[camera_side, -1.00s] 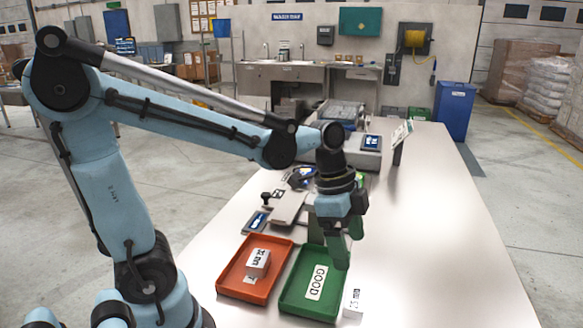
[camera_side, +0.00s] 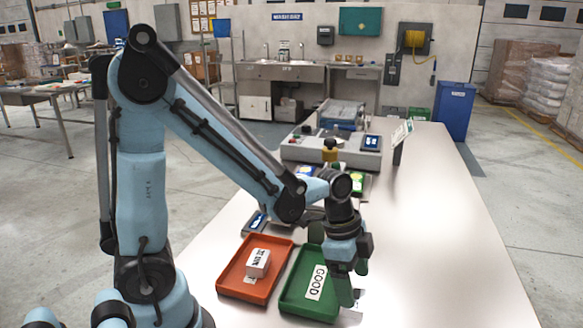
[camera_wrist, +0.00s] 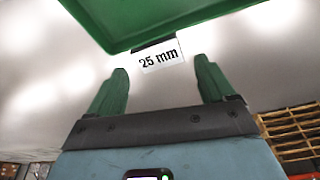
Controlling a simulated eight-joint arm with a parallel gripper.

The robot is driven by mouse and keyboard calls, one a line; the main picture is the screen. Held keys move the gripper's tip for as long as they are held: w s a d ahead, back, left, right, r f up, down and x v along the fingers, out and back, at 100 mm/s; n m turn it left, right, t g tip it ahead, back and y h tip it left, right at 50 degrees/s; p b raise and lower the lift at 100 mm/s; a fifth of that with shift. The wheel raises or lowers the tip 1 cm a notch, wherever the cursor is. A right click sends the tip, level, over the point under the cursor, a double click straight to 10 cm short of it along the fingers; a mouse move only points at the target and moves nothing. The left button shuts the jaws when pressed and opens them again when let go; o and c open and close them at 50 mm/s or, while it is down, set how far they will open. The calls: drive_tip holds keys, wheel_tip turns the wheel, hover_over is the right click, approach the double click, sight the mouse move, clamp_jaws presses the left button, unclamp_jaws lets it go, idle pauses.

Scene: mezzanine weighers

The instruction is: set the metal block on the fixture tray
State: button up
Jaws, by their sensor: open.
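A small block with a white face marked "25 mm" (camera_wrist: 161,57) and a dark top sits beside the green GOOD tray (camera_side: 286,291), touching or nearly touching its edge in the wrist view (camera_wrist: 185,22). In the side view my gripper hides most of that block. My gripper (camera_wrist: 161,70) is open, its green fingers apart and pointing toward the block, with nothing between them. In the side view my gripper (camera_side: 346,285) is low at the green tray's right edge. I cannot tell for sure which thing is the fixture tray; a blue-framed tray (camera_side: 343,113) stands at the back of the table.
An orange tray (camera_side: 232,284) left of the green one holds a light block (camera_side: 259,262) with a label. A weigher (camera_side: 310,152) with a display stands farther back. A small sign (camera_side: 402,134) stands right of it. The table's right side is clear.

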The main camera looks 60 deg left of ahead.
sight(354, 291)
drive_tip(key=shift+x, duration=1.85)
drive_tip(key=shift+s+a, duration=0.1)
drive_tip(key=shift+s, duration=0.05)
drive_tip(key=c, duration=1.1)
drive_tip(key=shift+c, duration=0.2)
drive_tip(key=shift+r, duration=0.15)
